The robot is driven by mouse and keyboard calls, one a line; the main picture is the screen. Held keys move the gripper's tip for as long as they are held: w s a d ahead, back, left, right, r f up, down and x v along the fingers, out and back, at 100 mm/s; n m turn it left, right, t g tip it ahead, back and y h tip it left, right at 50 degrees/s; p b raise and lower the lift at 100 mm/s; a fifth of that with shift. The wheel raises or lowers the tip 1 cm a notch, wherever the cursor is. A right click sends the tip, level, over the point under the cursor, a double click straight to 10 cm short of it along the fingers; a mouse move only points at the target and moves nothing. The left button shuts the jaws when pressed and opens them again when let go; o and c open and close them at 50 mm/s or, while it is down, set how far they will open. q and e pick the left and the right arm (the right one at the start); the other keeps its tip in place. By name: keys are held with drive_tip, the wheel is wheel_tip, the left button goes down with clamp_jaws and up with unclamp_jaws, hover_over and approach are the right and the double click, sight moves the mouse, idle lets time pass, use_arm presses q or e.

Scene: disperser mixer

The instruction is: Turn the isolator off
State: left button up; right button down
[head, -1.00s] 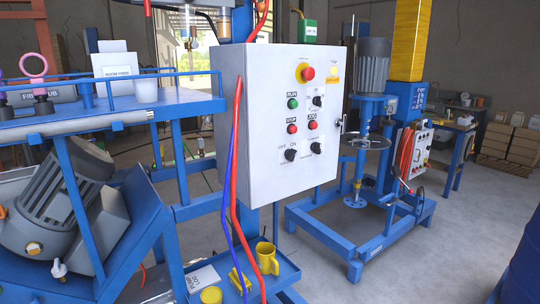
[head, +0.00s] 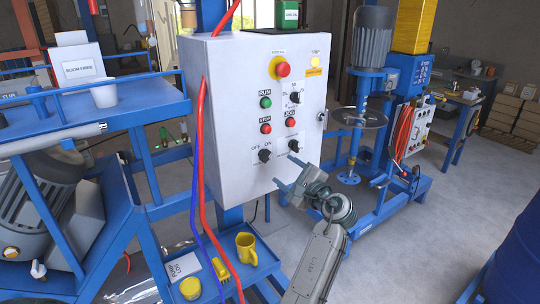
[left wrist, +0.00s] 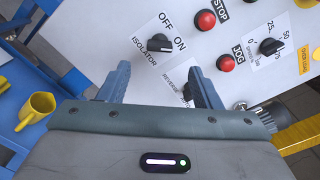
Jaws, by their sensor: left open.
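The isolator is a black rotary knob (head: 264,155) low on the front of a white control box (head: 228,110), with OFF and ON printed above it. In the left wrist view the isolator knob (left wrist: 160,58) shows with its ISOLATOR, OFF and ON label, just beyond the fingertips. I cannot clearly tell which mark its pointer faces. My left gripper (head: 289,175) is open and empty, in front of the lower right of the box. Its two fingers (left wrist: 160,76) are spread apart in the left wrist view, with the knob seen between them and not touched. My right gripper is not in view.
Another black knob (head: 294,146) sits right of the isolator. RUN, STOP and JOG buttons and a red emergency button (head: 282,69) are above. Red and blue cables (head: 202,150) hang along the box's left edge. A blue tray with a yellow mug (head: 246,248) is below.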

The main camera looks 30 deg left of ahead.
sight(268, 158)
use_arm(q)
drive_tip(key=p+x, duration=0.3)
drive_tip(key=x, duration=0.4)
drive_tip(key=shift+w+a+r, duration=0.1)
drive_tip(key=shift+a+r, duration=0.05)
drive_tip(key=shift+a, duration=0.15)
drive_tip(key=shift+w+a+f, duration=0.25)
drive_tip(key=shift+w+a, duration=0.1)
drive_tip(key=shift+a, duration=0.2)
drive_tip(key=c, duration=1)
